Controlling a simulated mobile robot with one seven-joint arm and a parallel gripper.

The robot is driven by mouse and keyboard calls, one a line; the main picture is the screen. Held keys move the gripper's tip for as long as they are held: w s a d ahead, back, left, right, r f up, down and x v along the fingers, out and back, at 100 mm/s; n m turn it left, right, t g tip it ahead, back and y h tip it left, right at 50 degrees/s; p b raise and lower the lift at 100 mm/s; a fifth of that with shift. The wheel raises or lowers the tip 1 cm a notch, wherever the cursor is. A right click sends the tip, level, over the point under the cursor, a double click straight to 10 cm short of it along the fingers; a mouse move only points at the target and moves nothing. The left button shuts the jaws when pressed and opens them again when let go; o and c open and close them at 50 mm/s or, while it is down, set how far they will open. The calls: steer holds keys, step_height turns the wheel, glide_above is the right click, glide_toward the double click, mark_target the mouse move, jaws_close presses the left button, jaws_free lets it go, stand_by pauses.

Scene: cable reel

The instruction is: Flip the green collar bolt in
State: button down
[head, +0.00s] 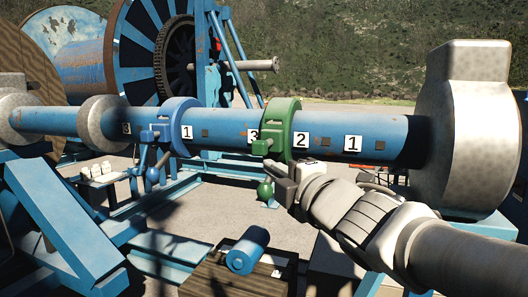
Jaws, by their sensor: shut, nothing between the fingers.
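The green collar (283,122) sits around the blue shaft (225,128), between the number plates 3 and 2. A small green block (261,147) juts from the collar's left side. A green ball (265,190) shows below the collar, just under my gripper; its link to the collar is hidden. My gripper (272,170) is shut and empty, its fingertips close below the collar and just above the ball. I cannot tell whether it touches either. The bolt itself is not clearly distinguishable behind the gripper.
A blue collar (180,120) with a hanging blue ball handle (152,175) sits further left on the shaft. A large grey end block (465,130) stands at right. A wooden crate (215,278) bearing a blue cylinder (248,250) stands below. Cable reels are behind.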

mark_target(265, 149)
steer(key=shift+w, duration=0.1)
steer(key=p+x, duration=0.1)
steer(key=x, duration=0.3)
steer(key=d+x, duration=0.1)
steer(key=x, duration=0.3)
steer(key=w+d+p+x, duration=0.1)
steer(key=x, duration=0.2)
steer(key=shift+w+a+r+p, duration=0.1)
steer(key=shift+w+a+p, duration=0.15)
steer(key=shift+w+p, duration=0.1)
steer(key=shift+w+d, duration=0.2)
steer(key=shift+w, duration=0.3)
steer(key=w, duration=0.1)
steer(key=w+d, duration=0.1)
steer(key=w, duration=0.1)
steer(key=shift+w+d, duration=0.1)
